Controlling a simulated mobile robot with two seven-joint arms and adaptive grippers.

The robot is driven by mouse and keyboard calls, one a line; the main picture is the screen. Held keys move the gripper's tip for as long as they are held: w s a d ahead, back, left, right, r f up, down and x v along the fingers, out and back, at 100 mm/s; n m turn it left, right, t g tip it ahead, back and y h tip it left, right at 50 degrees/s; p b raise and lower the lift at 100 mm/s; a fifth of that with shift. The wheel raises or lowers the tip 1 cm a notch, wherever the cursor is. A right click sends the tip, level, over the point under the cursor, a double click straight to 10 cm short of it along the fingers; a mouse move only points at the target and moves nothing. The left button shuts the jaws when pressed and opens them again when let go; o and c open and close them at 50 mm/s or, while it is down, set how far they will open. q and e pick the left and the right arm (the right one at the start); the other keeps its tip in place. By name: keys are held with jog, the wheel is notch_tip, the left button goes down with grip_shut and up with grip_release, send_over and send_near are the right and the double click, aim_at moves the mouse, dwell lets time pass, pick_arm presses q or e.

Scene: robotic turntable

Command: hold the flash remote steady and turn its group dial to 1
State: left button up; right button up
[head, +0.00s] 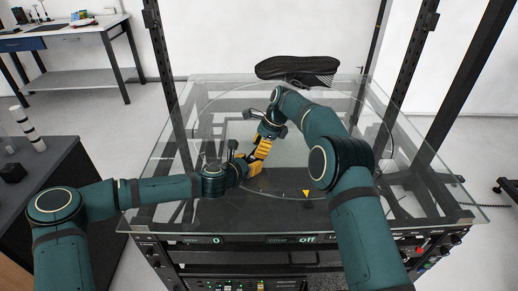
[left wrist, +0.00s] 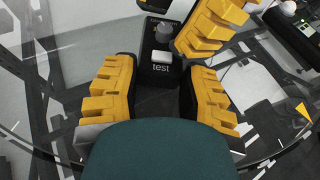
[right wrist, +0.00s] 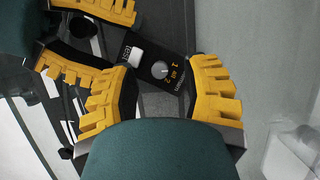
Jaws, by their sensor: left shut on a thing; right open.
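The flash remote is a slim black box (right wrist: 150,58) with a white button, a "test" label, and a small round grey dial (right wrist: 160,70) marked 1, All and 2. I cannot tell surely which mark the dial points at. In the left wrist view the remote (left wrist: 158,78) lies between the fingers of my left gripper (left wrist: 160,66), which is shut on its test-button end. My right gripper (right wrist: 161,66) is open, its fingers on either side of the dial with gaps showing. In the head view both grippers meet above the glass and mostly hide the remote.
The glass turntable top (head: 420,185) stands on a black rack with displays reading 0 and off. A black shoe (head: 297,69) is at its back. A small yellow triangle marker (head: 306,193) lies near the front. Dark uprights frame the rack. Glass right of the grippers is clear.

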jog(key=shift+a+f, duration=0.1)
jog(key=shift+f, duration=0.1)
grip_shut()
